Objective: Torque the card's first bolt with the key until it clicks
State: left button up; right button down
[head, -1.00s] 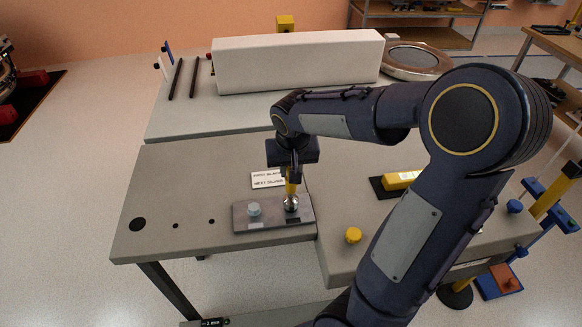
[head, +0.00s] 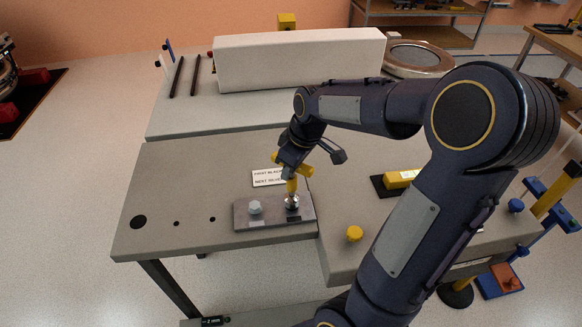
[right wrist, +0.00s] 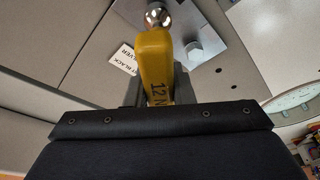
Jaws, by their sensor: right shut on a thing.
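The yellow key (head: 291,187) stands nearly upright, its shiny socket end at the right-hand bolt position of the grey plate (head: 273,219). That bolt's head is hidden by the socket. My right gripper (head: 294,166) is shut on the key's yellow crossbar. In the right wrist view the key (right wrist: 155,62) reads "12 N" and its round metal socket end (right wrist: 157,16) is over the plate. A pale hex bolt (head: 255,208) stands at the plate's left. The white card (head: 265,179) lies behind the plate; it reads "FIRST BLACK", "NEXT SILVER". My left gripper is out of view.
A yellow knob (head: 354,233) stands on the bench right of the plate. A yellow block (head: 400,179) lies on a black pad farther right. A long white box (head: 300,60) stands at the back. The bench left of the plate is clear apart from dark holes.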

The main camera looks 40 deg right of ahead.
dwell(0.3)
jog(key=shift+f+b, duration=0.4)
jog(key=shift+f, duration=0.05)
jog(key=shift+r+m, duration=0.1)
jog(key=shift+m, duration=0.2)
jog(key=shift+m+h+p, duration=0.4)
jog(key=shift+m+p, duration=0.1)
jog(key=shift+m, duration=0.7)
jog(key=m+h, duration=0.1)
jog(key=m, duration=0.3)
jog(key=shift+d, duration=0.1)
jog(key=shift+f, duration=0.2)
